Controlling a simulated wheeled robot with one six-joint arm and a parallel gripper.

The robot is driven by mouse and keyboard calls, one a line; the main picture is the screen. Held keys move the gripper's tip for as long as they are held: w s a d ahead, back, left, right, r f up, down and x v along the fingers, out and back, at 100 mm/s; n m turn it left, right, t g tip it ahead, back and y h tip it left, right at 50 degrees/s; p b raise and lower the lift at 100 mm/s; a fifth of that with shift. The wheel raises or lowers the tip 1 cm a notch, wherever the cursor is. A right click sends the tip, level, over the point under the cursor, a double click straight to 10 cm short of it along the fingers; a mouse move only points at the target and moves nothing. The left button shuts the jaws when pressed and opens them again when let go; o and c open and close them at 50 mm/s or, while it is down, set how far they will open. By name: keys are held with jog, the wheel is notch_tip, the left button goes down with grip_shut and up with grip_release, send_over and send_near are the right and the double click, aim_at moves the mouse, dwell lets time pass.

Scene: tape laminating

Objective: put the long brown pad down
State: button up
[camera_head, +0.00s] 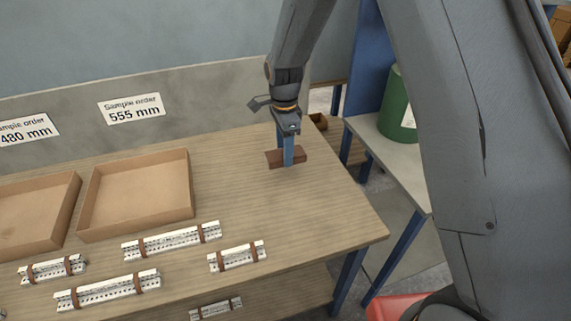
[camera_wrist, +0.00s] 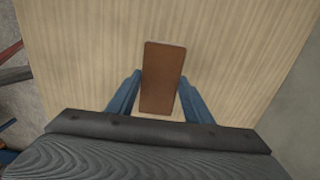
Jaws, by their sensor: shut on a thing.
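The long brown pad (camera_head: 297,156) is at the right rear of the wooden table (camera_head: 335,215), below my gripper (camera_head: 284,155). In the wrist view the pad (camera_wrist: 162,75) lies lengthwise between the two blue fingers (camera_wrist: 160,88), its far end reaching past the fingertips. My gripper points down and is shut on the pad. The pad is at or very close to the tabletop; I cannot tell whether it touches.
Two open cardboard trays (camera_head: 140,232) stand at the table's left rear. Several perforated metal rails with brown bands (camera_head: 172,241) lie toward the front. The table's right edge is near the pad. A green drum (camera_head: 397,105) stands on a neighbouring table. The tabletop around the pad is clear.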

jog(key=shift+f+p, duration=0.65)
jog(key=shift+f, duration=2.15)
jog(key=shift+f, duration=0.2)
jog(key=o, duration=1.1)
notch_tip(320, 180, up, 11)
jog(key=b, duration=0.3)
jog(key=shift+d+r, duration=0.1)
jog(key=shift+r, duration=0.65)
